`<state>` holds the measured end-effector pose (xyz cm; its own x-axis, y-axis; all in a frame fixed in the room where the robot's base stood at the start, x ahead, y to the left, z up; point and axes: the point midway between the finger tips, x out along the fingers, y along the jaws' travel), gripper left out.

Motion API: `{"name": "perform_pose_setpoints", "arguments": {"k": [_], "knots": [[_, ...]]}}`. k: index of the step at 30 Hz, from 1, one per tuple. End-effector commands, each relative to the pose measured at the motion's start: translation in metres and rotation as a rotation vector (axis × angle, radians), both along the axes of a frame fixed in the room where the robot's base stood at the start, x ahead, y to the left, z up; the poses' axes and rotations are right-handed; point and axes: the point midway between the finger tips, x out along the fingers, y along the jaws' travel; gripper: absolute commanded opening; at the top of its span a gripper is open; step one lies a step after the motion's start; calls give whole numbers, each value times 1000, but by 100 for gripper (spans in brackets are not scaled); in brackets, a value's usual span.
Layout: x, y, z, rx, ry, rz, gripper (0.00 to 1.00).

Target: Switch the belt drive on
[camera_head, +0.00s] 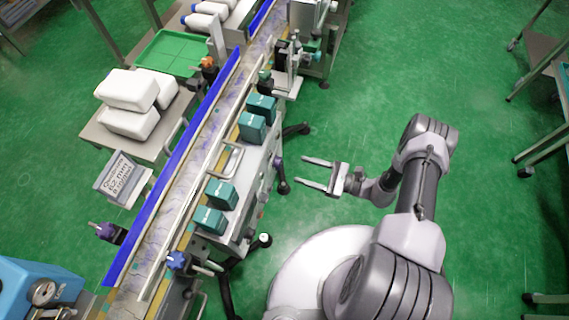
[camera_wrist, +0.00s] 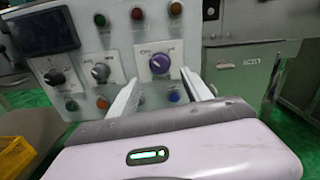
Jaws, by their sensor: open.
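My gripper (camera_head: 303,171) is open and empty, in free air to the right of the conveyor, with its fingers pointing left towards the machine's side. In the wrist view its fingertips (camera_wrist: 158,76) frame the lower part of a purple rotary knob (camera_wrist: 160,64) on a white plate. The fingers look short of the knob, with no clear contact. The knob sits on a grey control panel (camera_wrist: 118,62). Labels are too blurred to tell which is the belt drive. The conveyor belt (camera_head: 205,140) carries no bottles that I can see.
Round buttons (camera_wrist: 137,13) line the panel's top, and more sit low, including a blue one (camera_wrist: 173,96). A dark screen (camera_wrist: 45,32) is at upper left. Teal boxes (camera_head: 221,193) stand along the conveyor. Green floor (camera_head: 345,120) around my gripper is clear.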

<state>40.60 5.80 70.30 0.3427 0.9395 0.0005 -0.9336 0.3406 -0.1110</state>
Motion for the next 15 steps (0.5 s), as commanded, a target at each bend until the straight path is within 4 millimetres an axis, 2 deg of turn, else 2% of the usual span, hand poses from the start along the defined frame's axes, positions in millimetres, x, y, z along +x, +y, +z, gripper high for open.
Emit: {"name": "perform_pose_setpoints", "arguments": {"k": [1, 3, 6, 10, 15], "knots": [[4, 15, -2, 0, 0, 7, 57], [11, 32, -1, -1, -1, 5, 57], [18, 51, -1, -1, -1, 4, 57], [23, 64, -1, -1, -1, 3, 57], [25, 70, 0, -1, -1, 1, 57]]}}
